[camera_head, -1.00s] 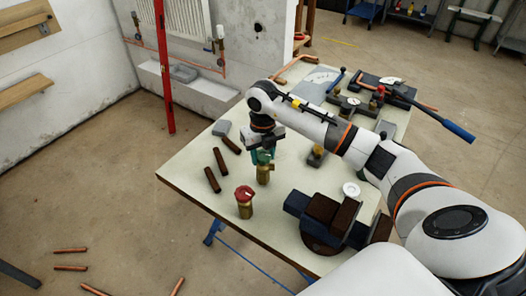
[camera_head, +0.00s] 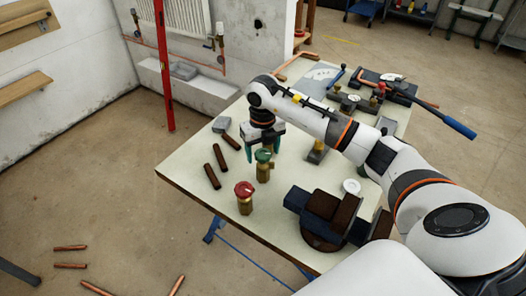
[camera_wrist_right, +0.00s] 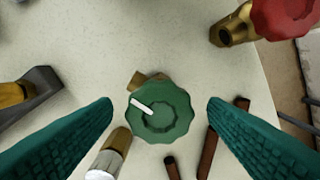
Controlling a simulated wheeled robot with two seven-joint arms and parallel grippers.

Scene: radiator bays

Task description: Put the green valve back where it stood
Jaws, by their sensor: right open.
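The green valve (camera_head: 263,166) has a brass body and a green knob. It stands upright on the table behind and right of the red-knobbed valve. In the right wrist view the green knob (camera_wrist_right: 160,112) lies between my two spread fingers, with a clear gap on each side. The valve's brass base is mostly hidden under the knob in the wrist view. My left gripper does not show.
A red-knobbed brass valve (camera_head: 244,197) stands closer to the front edge. Dark brown bars (camera_head: 212,176) lie to the left. A dark vise (camera_head: 328,218) sits to the right. The pale table (camera_head: 190,168) is bare at its left corner.

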